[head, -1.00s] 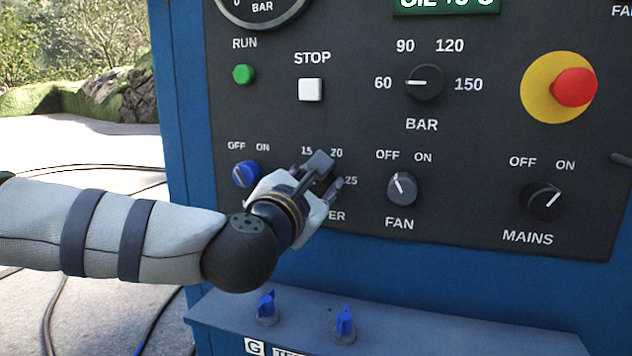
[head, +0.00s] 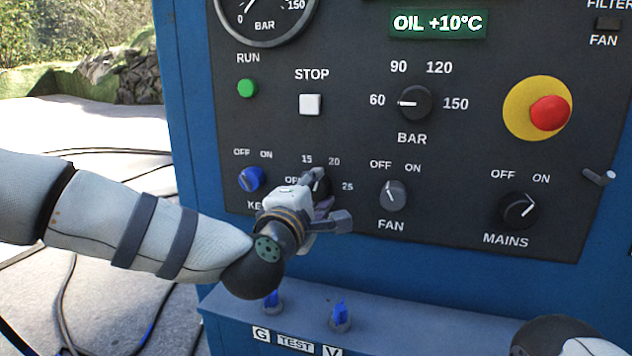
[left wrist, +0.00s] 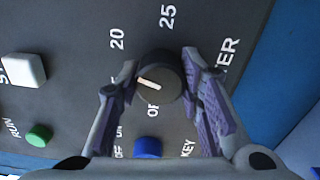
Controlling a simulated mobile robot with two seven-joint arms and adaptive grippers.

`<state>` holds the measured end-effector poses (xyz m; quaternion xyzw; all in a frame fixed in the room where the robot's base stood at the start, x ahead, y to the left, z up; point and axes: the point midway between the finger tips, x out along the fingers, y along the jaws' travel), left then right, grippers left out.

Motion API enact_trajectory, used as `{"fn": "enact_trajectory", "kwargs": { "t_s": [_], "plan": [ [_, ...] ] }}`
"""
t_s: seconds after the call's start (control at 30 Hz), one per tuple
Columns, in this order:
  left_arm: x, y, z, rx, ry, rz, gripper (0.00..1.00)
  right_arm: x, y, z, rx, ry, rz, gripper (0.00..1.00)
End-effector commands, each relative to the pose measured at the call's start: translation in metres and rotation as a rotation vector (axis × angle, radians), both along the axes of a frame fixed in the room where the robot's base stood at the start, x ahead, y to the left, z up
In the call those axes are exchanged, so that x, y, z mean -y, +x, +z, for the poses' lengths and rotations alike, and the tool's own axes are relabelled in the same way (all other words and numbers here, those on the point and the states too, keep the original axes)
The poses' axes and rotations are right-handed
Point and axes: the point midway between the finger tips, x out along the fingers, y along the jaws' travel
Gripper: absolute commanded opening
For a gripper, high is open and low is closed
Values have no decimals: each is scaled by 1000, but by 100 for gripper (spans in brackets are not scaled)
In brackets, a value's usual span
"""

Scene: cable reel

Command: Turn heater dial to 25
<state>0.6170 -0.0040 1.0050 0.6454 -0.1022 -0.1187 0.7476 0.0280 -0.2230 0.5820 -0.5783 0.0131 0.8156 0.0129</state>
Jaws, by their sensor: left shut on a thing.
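The heater dial (left wrist: 158,76) is a black round knob with a white pointer line. In the left wrist view its pointer runs toward the picture's left, on the side of a 15 mark that a finger partly hides. The 20 mark (left wrist: 117,38) and 25 mark (left wrist: 167,16) are clear of the fingers. My left gripper (left wrist: 160,78) is shut on the dial, one finger on each side. In the head view my left gripper (head: 328,198) covers most of the dial and part of its label. My right gripper is out of view.
The blue key switch (head: 251,179) is close on the left and the fan knob (head: 393,195) on the right. A ledge with two blue valves (head: 340,317) juts out below. The red emergency button (head: 549,113) is at upper right. The oil display (head: 437,24) reads +10°C.

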Motion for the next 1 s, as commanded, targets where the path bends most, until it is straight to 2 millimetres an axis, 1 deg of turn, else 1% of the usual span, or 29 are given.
{"fn": "enact_trajectory", "kwargs": {
  "t_s": [0.03, 0.2, 0.4, 1.0],
  "plan": [
    [0, 0, 6, 17, 29, 2, 6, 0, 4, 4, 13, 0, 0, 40],
    [0, 0, 4, 43, 117, 1, 6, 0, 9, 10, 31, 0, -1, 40],
    [-1, 0, 2, 63, 181, 2, 6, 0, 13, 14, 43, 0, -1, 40],
    [-1, 1, 1, 72, 211, 2, 6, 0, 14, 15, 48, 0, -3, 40]
  ]
}}
